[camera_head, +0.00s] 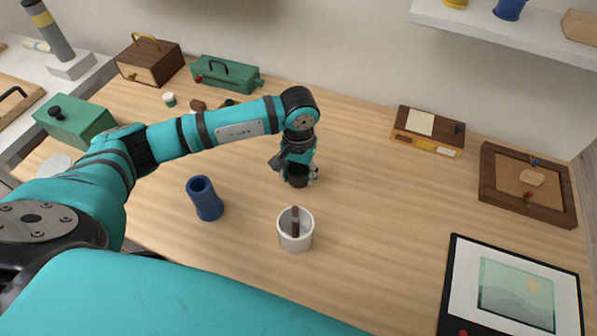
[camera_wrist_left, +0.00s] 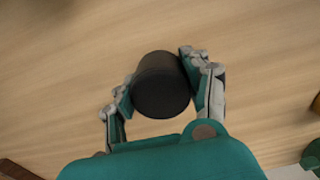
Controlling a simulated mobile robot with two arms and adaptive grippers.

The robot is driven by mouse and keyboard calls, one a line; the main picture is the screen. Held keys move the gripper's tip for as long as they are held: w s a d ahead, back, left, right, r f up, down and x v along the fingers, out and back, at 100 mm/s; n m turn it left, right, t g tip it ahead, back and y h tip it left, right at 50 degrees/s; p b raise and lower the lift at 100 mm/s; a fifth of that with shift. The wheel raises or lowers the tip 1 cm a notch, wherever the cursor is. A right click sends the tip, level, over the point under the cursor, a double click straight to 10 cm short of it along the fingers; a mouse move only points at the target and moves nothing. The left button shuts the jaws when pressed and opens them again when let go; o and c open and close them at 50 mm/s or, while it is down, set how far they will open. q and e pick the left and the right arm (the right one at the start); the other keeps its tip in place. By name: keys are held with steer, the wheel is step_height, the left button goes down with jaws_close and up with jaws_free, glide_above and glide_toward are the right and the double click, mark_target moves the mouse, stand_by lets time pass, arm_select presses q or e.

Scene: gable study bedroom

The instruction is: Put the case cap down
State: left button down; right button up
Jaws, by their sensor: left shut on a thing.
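The case cap (camera_wrist_left: 162,86) is a black, round, cup-like piece. In the left wrist view it sits between the two fingers of my left gripper (camera_wrist_left: 165,88), which is shut on it. In the head view the cap (camera_head: 298,181) shows dark below my left gripper (camera_head: 298,175), over the middle of the wooden table (camera_head: 390,215). I cannot tell whether the cap touches the table. My right gripper is not in view.
A white cup (camera_head: 296,240) with a brown stick stands just in front of the gripper. A blue vase (camera_head: 205,199) stands to the left. A wood-and-yellow box (camera_head: 428,131), a cork tray (camera_head: 500,185) and a framed picture (camera_head: 460,290) lie right. Table right of the gripper is clear.

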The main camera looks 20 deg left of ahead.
mark_target(299, 168)
arm_select(q)
steer(key=c, duration=1)
jaws_free()
steer(key=shift+f, duration=0.1)
steer(key=o, duration=0.4)
steer(key=shift+r, duration=0.5)
step_height(299, 168, up, 11)
steer(key=b, duration=0.2)
steer(key=shift+f+b, duration=0.15)
steer(key=shift+b, duration=0.25)
steer(key=shift+r, duration=0.35)
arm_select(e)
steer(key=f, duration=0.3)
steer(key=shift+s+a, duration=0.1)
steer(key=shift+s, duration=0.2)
